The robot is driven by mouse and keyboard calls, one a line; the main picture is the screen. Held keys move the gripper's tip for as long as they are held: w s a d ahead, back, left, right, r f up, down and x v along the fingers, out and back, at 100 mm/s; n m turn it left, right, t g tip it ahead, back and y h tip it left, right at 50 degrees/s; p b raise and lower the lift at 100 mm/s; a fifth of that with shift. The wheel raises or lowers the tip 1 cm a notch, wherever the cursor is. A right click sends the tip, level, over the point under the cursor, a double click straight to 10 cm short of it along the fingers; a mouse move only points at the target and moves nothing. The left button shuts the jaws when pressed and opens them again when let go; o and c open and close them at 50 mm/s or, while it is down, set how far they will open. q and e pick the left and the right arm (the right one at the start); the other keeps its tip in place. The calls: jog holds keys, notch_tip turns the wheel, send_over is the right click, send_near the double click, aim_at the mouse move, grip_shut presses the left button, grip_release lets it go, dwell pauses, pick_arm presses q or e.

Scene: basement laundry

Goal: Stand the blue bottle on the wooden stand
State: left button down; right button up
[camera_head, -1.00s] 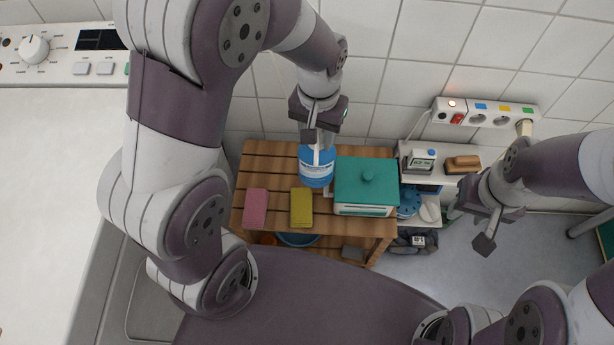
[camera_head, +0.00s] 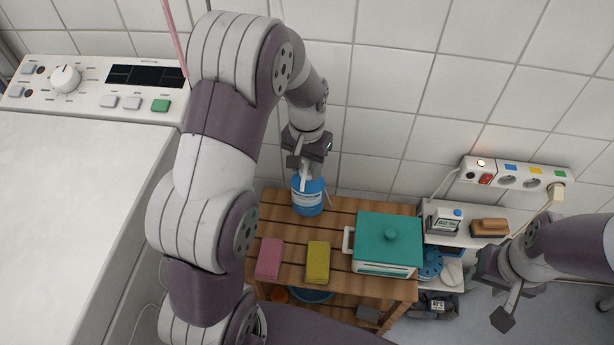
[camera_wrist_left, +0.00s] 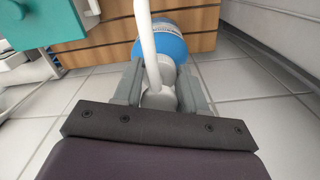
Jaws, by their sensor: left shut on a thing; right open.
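The blue bottle (camera_head: 308,197) has a pale label and a white neck with a white curved spout. It looks upright at the back left of the slatted wooden stand (camera_head: 345,212) in the head view. I cannot tell whether its base touches the slats. My left gripper (camera_head: 304,170) is shut on its white neck from above. In the left wrist view, the jaws (camera_wrist_left: 158,92) flank the neck, with the blue body (camera_wrist_left: 165,42) beyond and the spout crossing in front. My right gripper (camera_head: 494,300) is open and empty, right of the stand.
A teal-lidded box (camera_head: 388,243) stands on the stand's right side. A pink sponge (camera_head: 269,259) and a yellow sponge (camera_head: 317,262) lie at its front. A tiled wall is close behind. A small white shelf (camera_head: 464,236) and a power strip (camera_head: 515,178) are to the right.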

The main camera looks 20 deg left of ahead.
aim_at(308, 189)
pick_arm(q)
notch_tip(308, 189, down, 4)
jog(key=shift+r+b, duration=0.1)
jog(key=shift+b, duration=0.65)
jog(key=c, duration=0.6)
grip_release()
